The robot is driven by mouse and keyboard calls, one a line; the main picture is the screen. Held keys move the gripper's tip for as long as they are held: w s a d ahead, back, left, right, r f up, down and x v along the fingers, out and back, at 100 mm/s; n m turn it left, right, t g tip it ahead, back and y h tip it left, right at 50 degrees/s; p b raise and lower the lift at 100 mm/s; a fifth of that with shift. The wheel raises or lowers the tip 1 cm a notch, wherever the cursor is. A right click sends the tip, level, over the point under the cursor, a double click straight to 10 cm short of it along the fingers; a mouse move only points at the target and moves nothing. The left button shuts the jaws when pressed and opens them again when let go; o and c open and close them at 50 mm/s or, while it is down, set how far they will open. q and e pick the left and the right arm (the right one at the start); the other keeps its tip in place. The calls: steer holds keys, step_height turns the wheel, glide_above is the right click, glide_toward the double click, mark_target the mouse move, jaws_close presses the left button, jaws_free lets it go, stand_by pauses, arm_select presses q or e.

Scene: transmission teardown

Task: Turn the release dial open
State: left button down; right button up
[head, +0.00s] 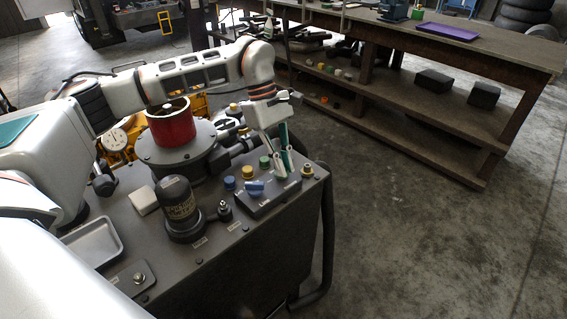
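A blue dial (254,188) sits on a dark raised control panel (273,200) near the right edge of the grey machine top. I take it as the release dial; its markings are too small to read. My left gripper (285,174) points down over the right part of this panel, right of the blue dial and apart from it. Its fingers have teal parts and look close together, but I cannot tell whether they are open or shut, or whether the tips touch the panel. My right gripper is not in view.
Blue, yellow and green buttons (248,172) line the panel's back. A black cylinder (180,205), white block (143,200), metal tray (92,242) and red cylinder (171,124) stand on the machine. A workbench (460,120) is behind, with clear floor at right.

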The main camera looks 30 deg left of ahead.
arm_select(q)
steer(key=shift+r+n, duration=0.1)
steer(key=shift+n, duration=0.2)
steer(key=n+t+p, duration=0.1)
steer(key=n, duration=0.1)
steer(key=shift+w+n+p, duration=0.1)
steer(key=shift+n+p, duration=0.2)
steer(key=shift+p, duration=0.05)
steer(key=n+t+p, duration=0.1)
steer(key=n, duration=0.2)
steer(key=shift+w+n+t, duration=0.1)
steer(key=shift+n+t, duration=0.2)
steer(key=shift+n, duration=0.1)
steer(key=n+t, duration=0.1)
steer(key=n, duration=0.2)
steer(key=shift+w, duration=0.15)
steer(key=shift+w+a+n+t+y, duration=0.1)
steer(key=shift+n+t+y, duration=0.25)
steer(key=shift+n, duration=0.6)
steer(key=shift+a+n+t+y, duration=0.1)
steer(key=shift+n+t+y, duration=0.25)
steer(key=shift+n, duration=0.6)
steer(key=c, duration=2.1)
jaws_free()
steer(key=shift+c, duration=0.2)
